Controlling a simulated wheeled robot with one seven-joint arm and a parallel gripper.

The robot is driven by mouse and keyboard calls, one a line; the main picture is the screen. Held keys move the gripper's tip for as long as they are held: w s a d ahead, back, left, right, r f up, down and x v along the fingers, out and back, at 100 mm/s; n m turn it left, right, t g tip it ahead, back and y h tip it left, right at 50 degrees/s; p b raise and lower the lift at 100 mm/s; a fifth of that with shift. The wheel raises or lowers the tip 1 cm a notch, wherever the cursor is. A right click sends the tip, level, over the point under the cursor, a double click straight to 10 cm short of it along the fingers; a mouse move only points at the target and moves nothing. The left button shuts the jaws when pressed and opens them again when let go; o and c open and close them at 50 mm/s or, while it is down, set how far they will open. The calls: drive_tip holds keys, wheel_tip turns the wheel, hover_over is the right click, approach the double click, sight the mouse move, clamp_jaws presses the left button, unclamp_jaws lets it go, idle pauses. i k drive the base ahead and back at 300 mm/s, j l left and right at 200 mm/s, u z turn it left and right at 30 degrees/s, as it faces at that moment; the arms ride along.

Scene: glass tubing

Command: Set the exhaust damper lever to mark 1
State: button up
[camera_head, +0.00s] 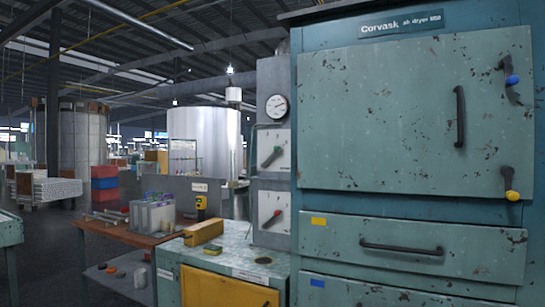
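A large worn teal dryer cabinet (400,110) fills the right side of the view. On its right edge are a dark lever with a blue knob (512,80) and a dark lever with a yellow knob (511,195). I cannot tell which is the exhaust damper lever, and no mark numbers are readable. My gripper is not in view.
A round gauge (277,106) sits above the plates. A teal-topped cabinet (226,262) with a yellow door stands below them, bearing a yellow block (203,232). A wooden bench (125,233) with grey containers adjoins it on the left. Open floor (45,260) lies at the far left.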

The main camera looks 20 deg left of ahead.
sight(276, 148)
drive_tip(key=i+j+u, duration=0.1)
drive_tip(key=u, duration=0.35)
drive_tip(key=i+u, duration=0.15)
drive_tip(key=u, duration=0.3)
drive_tip(key=i+u, duration=0.1)
drive_tip(key=u, duration=0.35)
